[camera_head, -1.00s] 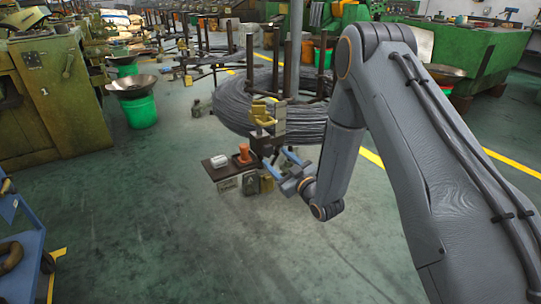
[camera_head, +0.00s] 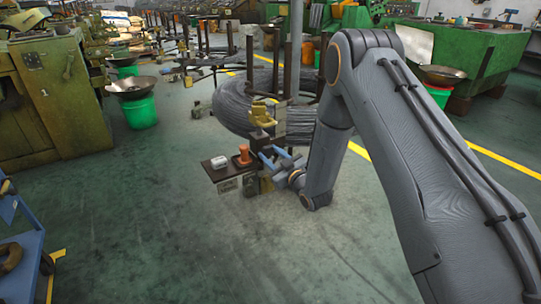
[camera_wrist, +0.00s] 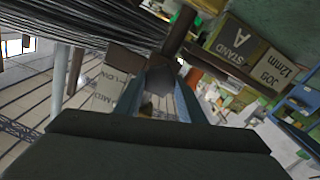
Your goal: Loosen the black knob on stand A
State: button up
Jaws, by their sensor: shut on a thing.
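My gripper (camera_head: 272,157) has two blue fingers and is at the front of the small stand beside the wire coil. In the wrist view my gripper (camera_wrist: 160,82) is shut on the black knob (camera_wrist: 160,77), a dark rounded piece between the fingertips. In the head view I cannot make out the knob behind the fingers. A sign reading STAND A (camera_wrist: 236,42) is right of the knob in the wrist view, turned upside down by the camera's tilt.
A dark shelf (camera_head: 222,174) at the stand holds a white item (camera_head: 219,162) and an orange piece (camera_head: 243,154). A large coil of grey wire (camera_head: 240,118) lies behind. A JOG 12mm sign (camera_wrist: 275,70) is near the STAND A sign. Open floor lies in front.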

jog(key=shift+n, duration=0.4)
jog(key=n, duration=0.4)
jog(key=shift+n, duration=0.4)
jog(key=n, duration=1)
jog(key=shift+s+a+f+n, duration=0.1)
jog(key=shift+f+n, duration=0.05)
jog(key=shift+n, duration=0.25)
jog(key=n, duration=0.4)
jog(key=shift+n, duration=0.4)
jog(key=o, duration=1)
jog(key=shift+o, duration=0.2)
